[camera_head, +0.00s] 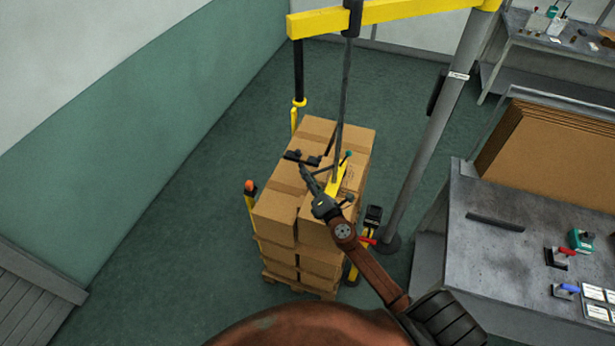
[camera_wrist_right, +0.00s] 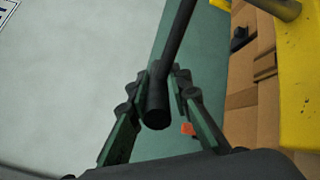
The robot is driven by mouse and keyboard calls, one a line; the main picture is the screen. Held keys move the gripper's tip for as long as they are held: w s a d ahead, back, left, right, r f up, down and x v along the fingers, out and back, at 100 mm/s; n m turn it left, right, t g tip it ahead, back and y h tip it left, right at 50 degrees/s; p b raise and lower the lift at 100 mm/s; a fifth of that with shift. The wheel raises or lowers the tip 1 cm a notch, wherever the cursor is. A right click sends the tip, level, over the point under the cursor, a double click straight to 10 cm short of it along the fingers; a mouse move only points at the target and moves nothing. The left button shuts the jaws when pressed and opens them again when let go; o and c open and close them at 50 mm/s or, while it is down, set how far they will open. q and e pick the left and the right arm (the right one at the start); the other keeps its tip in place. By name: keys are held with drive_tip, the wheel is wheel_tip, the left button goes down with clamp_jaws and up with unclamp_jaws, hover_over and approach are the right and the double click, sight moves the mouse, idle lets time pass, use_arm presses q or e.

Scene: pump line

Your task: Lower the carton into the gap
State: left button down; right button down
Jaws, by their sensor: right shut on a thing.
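Brown cartons (camera_head: 275,208) stand stacked on a wooden pallet (camera_head: 300,286). A yellow lifter (camera_head: 341,178) hangs on a dark hose from the overhead beam, over the right front of the stack. A carton (camera_head: 318,228) is below it; I cannot tell whether it hangs or rests. A narrow dark gap lies between it and the front left carton. My right gripper (camera_head: 306,172) is above the stack, beside the lifter. In the right wrist view its green fingers (camera_wrist_right: 158,88) are shut around a dark bar (camera_wrist_right: 157,103). My left gripper is not in view.
A yellow beam (camera_head: 400,12) runs overhead to a grey post (camera_head: 430,145) right of the stack. Orange-topped yellow posts (camera_head: 250,200) stand by the pallet. A grey workbench (camera_head: 500,240) with tools is at the right. The floor left of the stack is clear.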

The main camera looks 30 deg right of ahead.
drive_tip(key=c, duration=1.8)
unclamp_jaws()
drive_tip(key=shift+r, duration=0.15)
drive_tip(key=s, duration=1.2)
drive_tip(key=shift+a, duration=0.45)
